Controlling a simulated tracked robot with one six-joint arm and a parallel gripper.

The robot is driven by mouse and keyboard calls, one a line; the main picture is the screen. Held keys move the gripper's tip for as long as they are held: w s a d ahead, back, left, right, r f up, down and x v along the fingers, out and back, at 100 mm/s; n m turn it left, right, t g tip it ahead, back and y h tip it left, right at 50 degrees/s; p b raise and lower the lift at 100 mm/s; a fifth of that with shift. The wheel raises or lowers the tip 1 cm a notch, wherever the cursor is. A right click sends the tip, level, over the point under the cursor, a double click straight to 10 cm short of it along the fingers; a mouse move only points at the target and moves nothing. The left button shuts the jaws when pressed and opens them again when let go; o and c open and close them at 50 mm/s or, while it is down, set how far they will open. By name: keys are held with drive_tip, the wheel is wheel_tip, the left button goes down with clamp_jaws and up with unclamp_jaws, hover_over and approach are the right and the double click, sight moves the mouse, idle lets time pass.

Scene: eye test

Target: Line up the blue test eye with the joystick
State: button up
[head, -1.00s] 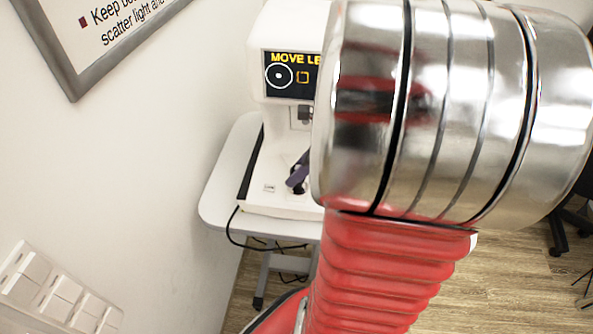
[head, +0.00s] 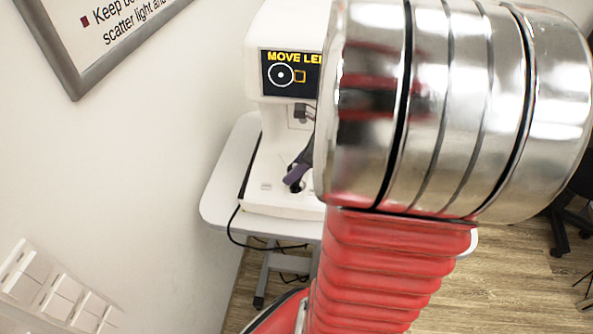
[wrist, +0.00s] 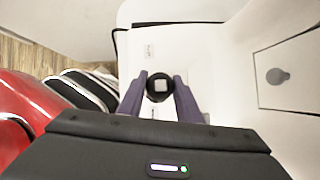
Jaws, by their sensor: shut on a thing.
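The white eye-test machine (head: 270,185) stands on a small table in the head view. Its screen (head: 290,90) shows yellow text starting "MOVE LE", cut off by my arm. My gripper's purple fingers (head: 297,176) are low at the machine's base. In the wrist view my gripper (wrist: 160,84) is shut on the black joystick (wrist: 160,88), one finger on each side of its knob. I see no blue test eye; my arm covers the machine's right side.
The white table (head: 222,190) stands close to the left wall, with a black cable (head: 233,232) hanging off its edge. A framed sign (head: 100,40) hangs at upper left. A white rack (head: 50,290) is at lower left. A dark chair base (head: 562,230) stands at right.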

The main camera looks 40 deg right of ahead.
drive_tip(key=shift+w+a, duration=0.2)
drive_tip(key=shift+w, duration=0.4)
drive_tip(key=shift+w+a, duration=0.15)
drive_tip(key=shift+w, duration=0.4)
idle(0.4)
drive_tip(key=o, duration=1.1)
drive_tip(key=shift+r, duration=0.1)
drive_tip(key=shift+s+d+r, duration=0.2)
drive_tip(key=shift+s+r, duration=0.1)
drive_tip(key=shift+r, duration=0.2)
drive_tip(key=v, duration=1.2)
drive_tip(key=shift+s+r, duration=0.1)
drive_tip(key=shift+r, duration=0.05)
